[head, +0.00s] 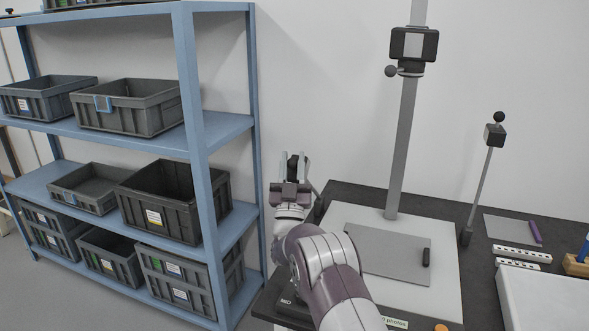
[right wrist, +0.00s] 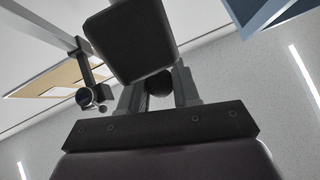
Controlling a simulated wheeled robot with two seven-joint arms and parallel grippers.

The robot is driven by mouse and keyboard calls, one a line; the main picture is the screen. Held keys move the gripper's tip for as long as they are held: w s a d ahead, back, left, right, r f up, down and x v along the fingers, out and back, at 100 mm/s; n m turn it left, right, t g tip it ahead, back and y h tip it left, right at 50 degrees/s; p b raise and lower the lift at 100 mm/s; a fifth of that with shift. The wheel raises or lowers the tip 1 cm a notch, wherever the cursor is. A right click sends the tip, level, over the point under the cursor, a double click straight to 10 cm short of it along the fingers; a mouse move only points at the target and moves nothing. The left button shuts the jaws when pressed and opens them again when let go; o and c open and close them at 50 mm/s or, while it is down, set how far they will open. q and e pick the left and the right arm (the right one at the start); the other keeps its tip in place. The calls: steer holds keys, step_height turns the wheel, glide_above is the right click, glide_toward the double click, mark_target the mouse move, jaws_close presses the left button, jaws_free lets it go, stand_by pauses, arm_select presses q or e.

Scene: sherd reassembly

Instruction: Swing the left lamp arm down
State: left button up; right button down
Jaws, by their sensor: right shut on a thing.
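The left lamp's dark box head (right wrist: 130,40) shows large in the right wrist view, with a black ball knob (right wrist: 158,82) below it. My right gripper (right wrist: 157,88) has a finger on each side of the knob and is shut on it. In the head view my right gripper (head: 292,158) points away from me beside the shelf, with the dark lamp part (head: 293,166) between its fingers. A short piece of the left lamp's arm (head: 318,197) shows right of my wrist; the rest is hidden behind my arm. My left gripper is not in view.
A copy stand has a pale base (head: 447,285), a grey column (head: 404,145) and a camera (head: 413,45). The right lamp (head: 495,135) stands tilted upward at its right. A blue shelf (head: 190,110) with dark crates is close on the left. Scale bars (head: 520,253) lie on the right.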

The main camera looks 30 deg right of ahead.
steer(key=shift+a+f, duration=0.1)
steer(key=shift+f, duration=0.35)
steer(key=c, duration=0.8)
jaws_free()
steer(key=shift+c, duration=0.2)
steer(key=shift+s+r, duration=0.1)
steer(key=shift+r, duration=0.1)
steer(key=v, duration=1.2)
steer(key=shift+s+a+f+b, duration=0.2)
steer(key=shift+s+b, duration=0.1)
steer(key=shift+b, duration=0.05)
